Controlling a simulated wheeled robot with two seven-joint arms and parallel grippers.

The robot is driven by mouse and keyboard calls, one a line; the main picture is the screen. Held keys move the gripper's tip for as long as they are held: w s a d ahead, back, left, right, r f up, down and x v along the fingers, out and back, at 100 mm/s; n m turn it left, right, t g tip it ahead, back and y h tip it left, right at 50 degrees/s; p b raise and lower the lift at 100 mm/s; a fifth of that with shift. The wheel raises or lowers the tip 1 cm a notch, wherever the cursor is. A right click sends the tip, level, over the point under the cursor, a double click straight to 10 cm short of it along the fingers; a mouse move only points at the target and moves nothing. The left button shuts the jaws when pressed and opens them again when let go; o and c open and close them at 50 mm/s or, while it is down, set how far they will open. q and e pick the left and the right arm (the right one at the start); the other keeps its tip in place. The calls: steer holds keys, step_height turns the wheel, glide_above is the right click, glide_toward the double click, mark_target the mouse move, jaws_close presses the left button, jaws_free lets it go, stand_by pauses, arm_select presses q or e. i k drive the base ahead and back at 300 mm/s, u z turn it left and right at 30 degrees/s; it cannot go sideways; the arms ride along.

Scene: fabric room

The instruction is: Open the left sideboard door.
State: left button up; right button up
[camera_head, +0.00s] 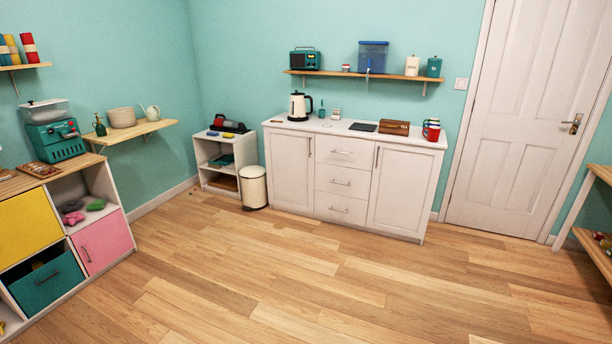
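The white sideboard (341,208) stands against the far wall, a good distance ahead across the floor. Its left door (289,171) is shut, with a vertical metal handle (310,147) near the door's upper right edge. Three drawers with horizontal handles fill the middle. The right door (402,190) is also shut, with its handle (378,157) at its upper left. Neither of my grippers shows in the head view.
Wooden floor (290,275) lies clear up to the sideboard. A cream bin (253,188) stands close to its left end, beside a small white shelf unit (219,150). A cube unit (120,213) stands at left. A wooden rack (580,214) stands at right by the white room door (525,115).

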mark_target(289, 154)
steer(key=z, duration=0.1)
steer(key=i, duration=1.85)
steer(key=z, duration=0.5)
steer(key=i, duration=2.8)
steer(key=z, duration=0.35)
